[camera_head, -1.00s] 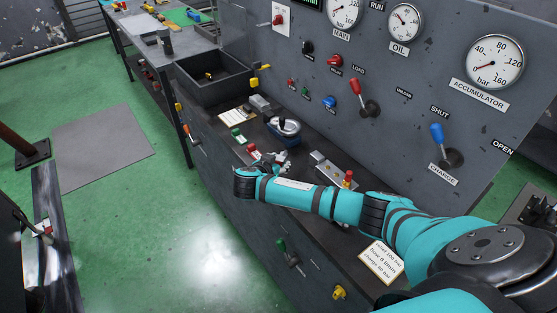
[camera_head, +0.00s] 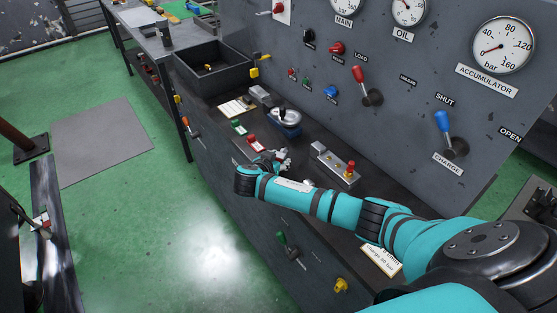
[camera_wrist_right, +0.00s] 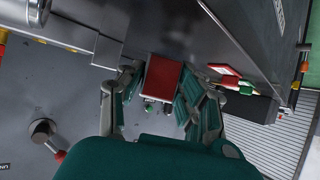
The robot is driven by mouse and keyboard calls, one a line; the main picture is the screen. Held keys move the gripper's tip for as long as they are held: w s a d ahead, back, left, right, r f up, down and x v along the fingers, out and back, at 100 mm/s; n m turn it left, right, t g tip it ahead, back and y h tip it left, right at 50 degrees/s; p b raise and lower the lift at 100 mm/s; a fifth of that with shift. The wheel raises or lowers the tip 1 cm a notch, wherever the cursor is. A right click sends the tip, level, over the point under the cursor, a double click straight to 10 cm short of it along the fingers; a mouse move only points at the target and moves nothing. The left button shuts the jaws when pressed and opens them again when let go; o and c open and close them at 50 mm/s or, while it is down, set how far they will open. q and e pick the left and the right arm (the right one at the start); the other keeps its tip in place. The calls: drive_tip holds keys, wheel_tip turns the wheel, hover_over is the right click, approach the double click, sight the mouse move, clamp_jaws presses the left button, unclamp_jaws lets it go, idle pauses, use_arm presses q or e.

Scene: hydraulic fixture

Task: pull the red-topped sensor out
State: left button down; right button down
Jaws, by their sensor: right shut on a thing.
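The red-topped sensor (camera_wrist_right: 162,80) shows as a red rectangular top between the fingers in the right wrist view. My right gripper (camera_wrist_right: 160,98) has a finger on each side of it and is shut on it. The sensor's lower part is mostly hidden. In the head view my right gripper (camera_head: 278,158) is at the front edge of the bench ledge, near a small red-topped piece (camera_head: 251,139). I cannot tell whether the held sensor is clear of its seat. My left gripper is not in view.
A green-topped piece (camera_head: 238,126) is to the left. A black bin (camera_head: 215,83) is farther back; the green floor is open.

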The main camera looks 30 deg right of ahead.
drive_tip(key=shift+f, duration=0.1)
idle(0.3)
drive_tip(key=shift+f+b, duration=0.9)
drive_tip(key=shift+f, duration=0.05)
drive_tip(key=c, duration=0.8)
unclamp_jaws()
drive_tip(key=v, duration=1.2)
drive_tip(key=shift+a, duration=0.1)
drive_tip(key=shift+f, duration=0.1)
